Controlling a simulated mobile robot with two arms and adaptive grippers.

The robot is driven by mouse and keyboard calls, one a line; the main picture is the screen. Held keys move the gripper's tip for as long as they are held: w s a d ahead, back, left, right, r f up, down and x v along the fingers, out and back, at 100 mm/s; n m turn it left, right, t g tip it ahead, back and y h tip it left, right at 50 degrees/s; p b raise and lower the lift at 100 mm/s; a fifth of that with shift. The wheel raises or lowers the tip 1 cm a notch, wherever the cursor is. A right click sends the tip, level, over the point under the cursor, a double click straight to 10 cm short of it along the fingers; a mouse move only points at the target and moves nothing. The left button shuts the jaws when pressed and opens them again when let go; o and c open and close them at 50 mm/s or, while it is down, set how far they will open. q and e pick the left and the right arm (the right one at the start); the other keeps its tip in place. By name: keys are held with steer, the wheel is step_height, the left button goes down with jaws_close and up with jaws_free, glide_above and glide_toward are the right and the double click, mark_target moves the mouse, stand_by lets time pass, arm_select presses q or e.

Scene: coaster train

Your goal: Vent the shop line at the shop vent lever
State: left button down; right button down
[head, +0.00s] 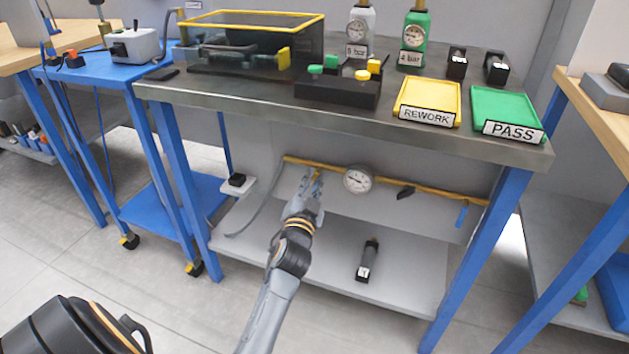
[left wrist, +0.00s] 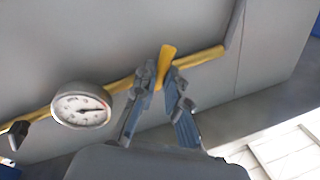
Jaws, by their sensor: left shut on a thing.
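A yellow pipe (head: 420,193) runs along the back wall under the steel workbench, with a round white-faced gauge (head: 357,179) on it. A small yellow lever (head: 318,174) stands on the pipe left of the gauge; in the left wrist view the lever (left wrist: 165,58) sticks up between the fingers. My left gripper (head: 312,184) reaches in under the bench and is shut on this lever; the left wrist view shows its fingers (left wrist: 161,78) either side of it. The fingers hide the lever's base. No label shows on the lever. My right gripper is not in view.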

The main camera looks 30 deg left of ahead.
arm_select(q)
steer(key=m, duration=0.2)
steer(key=m+t, duration=0.1)
steer(key=m, duration=0.1)
steer(key=shift+a+r+h, duration=0.25)
steer(key=shift+r+h, duration=0.1)
steer(key=shift+h, duration=0.05)
steer(key=m, duration=0.3)
steer(key=shift+r+t+h, duration=0.15)
steer(key=shift+t+h, duration=0.15)
steer(key=m, duration=0.2)
steer(key=m+h+p, duration=0.1)
steer(key=m, duration=0.1)
steer(key=shift+s+a+r+m+t, duration=0.1)
steer(key=shift+r+m+t, duration=0.1)
steer(key=shift+m+t, duration=0.15)
steer(key=shift+m+h, duration=0.3)
steer(key=shift+m, duration=0.65)
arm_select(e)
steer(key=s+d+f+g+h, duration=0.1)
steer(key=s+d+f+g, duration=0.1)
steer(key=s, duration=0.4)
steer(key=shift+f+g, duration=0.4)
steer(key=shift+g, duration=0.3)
